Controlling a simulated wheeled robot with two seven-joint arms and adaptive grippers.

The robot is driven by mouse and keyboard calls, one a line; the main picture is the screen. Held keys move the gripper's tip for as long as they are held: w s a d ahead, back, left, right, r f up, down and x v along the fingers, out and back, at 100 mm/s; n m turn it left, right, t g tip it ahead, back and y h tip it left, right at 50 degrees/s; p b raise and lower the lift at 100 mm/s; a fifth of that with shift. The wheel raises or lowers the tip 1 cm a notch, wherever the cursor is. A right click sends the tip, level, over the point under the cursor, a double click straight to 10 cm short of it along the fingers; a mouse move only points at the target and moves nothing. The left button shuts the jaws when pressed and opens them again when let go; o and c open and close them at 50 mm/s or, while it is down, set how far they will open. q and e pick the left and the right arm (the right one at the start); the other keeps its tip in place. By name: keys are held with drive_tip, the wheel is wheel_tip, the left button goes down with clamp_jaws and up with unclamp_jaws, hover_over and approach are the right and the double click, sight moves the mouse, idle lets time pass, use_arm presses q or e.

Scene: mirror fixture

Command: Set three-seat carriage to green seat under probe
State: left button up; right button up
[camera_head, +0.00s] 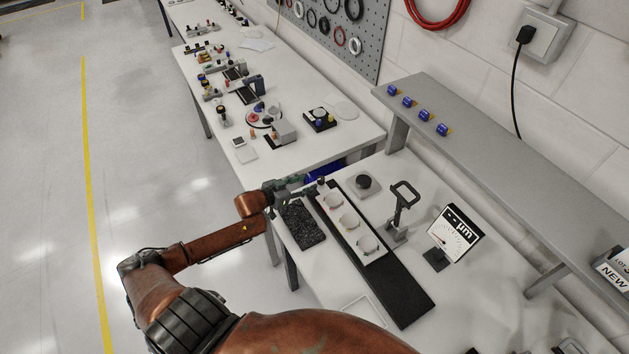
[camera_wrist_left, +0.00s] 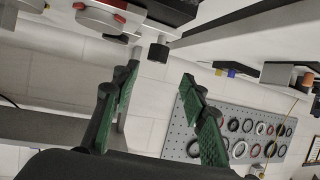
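The three-seat carriage (camera_head: 358,232) is a pale plate with three round seats in a row, on a black rail (camera_head: 400,293). Its seat colour marks are too small to tell apart in the head view. A black knob (camera_head: 322,181) stands at its far end. In the left wrist view, the knob (camera_wrist_left: 158,51) and a red-marked seat (camera_wrist_left: 100,17) show at the top. My left gripper (camera_head: 292,188) is beside the knob, to its left; its fingers (camera_wrist_left: 158,100) are apart and empty. A black stand with a loop handle (camera_head: 401,205) is right of the carriage; its probe tip is unclear.
A µm display (camera_head: 455,234) stands right of the rail, a dark granite block (camera_head: 303,224) left of it, and a round black-topped part (camera_head: 363,182) behind. A grey shelf (camera_head: 480,155) runs along the wall. Dark shapes at the bottom right edge may be my right gripper.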

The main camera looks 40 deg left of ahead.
use_arm(q)
drive_tip(key=shift+v, duration=1.6)
